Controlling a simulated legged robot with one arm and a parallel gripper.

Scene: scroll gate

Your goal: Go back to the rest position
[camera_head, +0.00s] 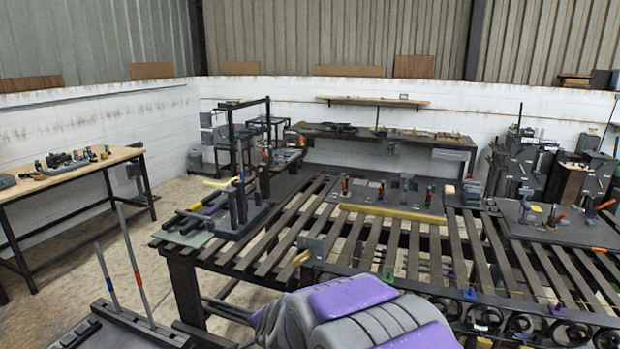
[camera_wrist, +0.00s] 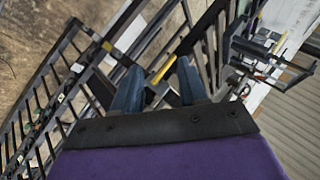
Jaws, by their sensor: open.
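My gripper (camera_wrist: 157,75) shows in the wrist view with its two dark blue fingers spread apart. Nothing is between the fingers. In the head view my purple and grey arm fills the bottom middle, and the gripper itself cannot be made out there. The slatted metal bench (camera_head: 262,252) stretches in front of me. The dark gate with scrolls (camera_head: 484,317) lies at the lower right, partly hidden by my arm.
A wooden-topped table (camera_head: 70,172) with small tools stands at the left. A yellow bar (camera_head: 392,213) lies across the bench. A dark workbench (camera_head: 385,135) stands by the back wall, with machines (camera_head: 520,165) at right. Bare floor (camera_head: 160,215) shows between table and bench.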

